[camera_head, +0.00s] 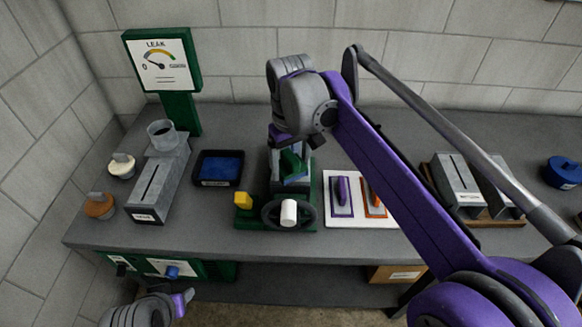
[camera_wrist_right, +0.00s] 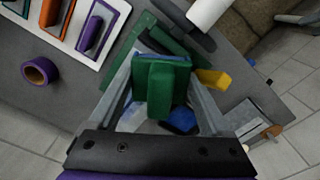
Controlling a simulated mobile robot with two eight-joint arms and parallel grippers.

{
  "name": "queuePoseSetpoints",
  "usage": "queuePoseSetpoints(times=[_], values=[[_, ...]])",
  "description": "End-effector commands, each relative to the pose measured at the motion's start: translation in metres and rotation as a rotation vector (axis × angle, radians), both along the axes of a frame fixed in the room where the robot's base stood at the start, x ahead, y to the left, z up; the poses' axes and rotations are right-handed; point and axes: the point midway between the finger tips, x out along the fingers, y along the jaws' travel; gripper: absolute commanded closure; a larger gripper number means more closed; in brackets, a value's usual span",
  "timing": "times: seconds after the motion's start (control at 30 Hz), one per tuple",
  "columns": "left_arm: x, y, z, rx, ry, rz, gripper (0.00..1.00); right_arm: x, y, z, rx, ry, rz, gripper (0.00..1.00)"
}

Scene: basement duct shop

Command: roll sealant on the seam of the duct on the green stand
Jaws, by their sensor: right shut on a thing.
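My right gripper (camera_wrist_right: 163,85) is shut on a green tool (camera_wrist_right: 162,88) with a blue edge, seen large in the right wrist view. In the head view the green tool (camera_head: 293,166) is at the duct (camera_head: 275,183) on the green stand (camera_head: 304,222). The tool and my arm cover much of this grey duct; its seam is hidden, and I cannot tell whether the tool touches it. A black tray (camera_head: 206,182) with a blue filling (camera_head: 221,168) stands left of the stand. My left gripper (camera_head: 183,301) is low at the left; its jaws are unclear.
A dark handwheel with a white knob (camera_head: 288,213) and a yellow block (camera_head: 243,200) are at the stand's front. A white board (camera_head: 333,222) with purple and orange tools lies right. Left are a slotted duct (camera_head: 158,186) and the LEAK gauge (camera_head: 162,65).

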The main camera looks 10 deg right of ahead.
Motion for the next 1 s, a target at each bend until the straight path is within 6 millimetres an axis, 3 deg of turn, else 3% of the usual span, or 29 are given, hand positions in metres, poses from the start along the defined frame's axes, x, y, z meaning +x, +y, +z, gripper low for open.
queuePoseSetpoints(times=[0.1,0.6,1.0], values=[[0.007,0.000,0.014,0.000,-0.012,0.000,0.50,0.004,0.000,0.015,0.000,-0.005,-0.001,0.70],[0.024,0.000,0.045,0.000,-0.047,0.000,0.50,0.012,0.000,0.057,0.000,-0.005,-0.002,0.70],[0.024,0.000,0.046,0.000,-0.047,0.000,0.50,0.011,0.000,0.058,0.001,-0.002,-0.003,0.70]])
